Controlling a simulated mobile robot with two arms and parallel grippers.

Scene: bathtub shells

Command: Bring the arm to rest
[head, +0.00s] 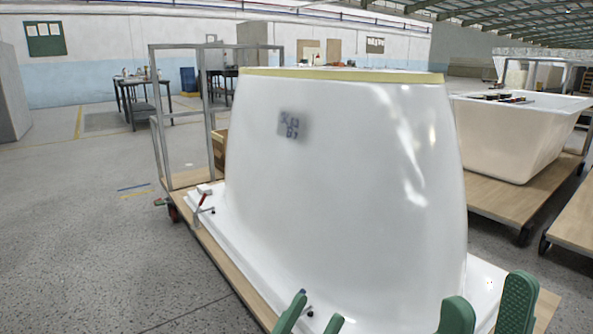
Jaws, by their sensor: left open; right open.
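My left gripper (310,316) shows as two green fingers at the bottom edge, just right of centre. Its fingers are apart with nothing between them. My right gripper (488,306) shows as two larger green fingers at the bottom right, also apart and empty. Both are in front of a large white bathtub shell (345,180), which stands upside down with a dark printed mark on its side. I cannot tell how near the fingers are to the shell. The rest of both arms is out of view.
The shell rests on a wooden cart (208,246) with a grey metal frame (157,120). A red-handled clamp (203,200) sits at its left edge. Another white tub (515,135) stands on a cart at the right. Open grey floor (80,240) lies to the left.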

